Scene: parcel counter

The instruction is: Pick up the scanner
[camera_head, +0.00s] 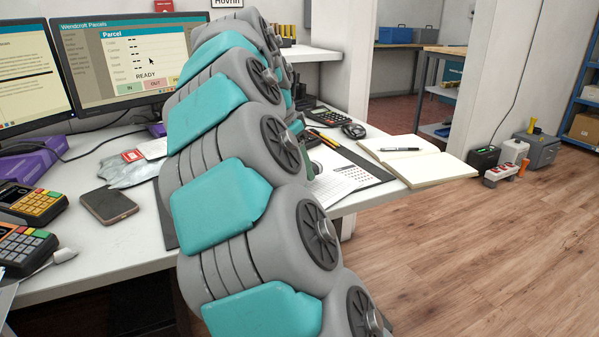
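I cannot pick out a scanner for certain. A small purple item (157,130) shows partly beside my arm below the right monitor; it is too covered to name. A larger purple item (30,163) with a dark cable lies at the left of the white counter (110,250). My grey and teal arm rises across the middle of the view and bends over at the top. Its far end goes down behind its own links, so my gripper is hidden. The arm also covers much of the counter's middle.
Two monitors (135,60) stand at the back left. A phone (108,206), keypad terminals (20,248) and a grey glove (130,172) lie left of my arm. A calculator (326,117), mouse (354,131) and open notebook (418,165) with a pen lie right.

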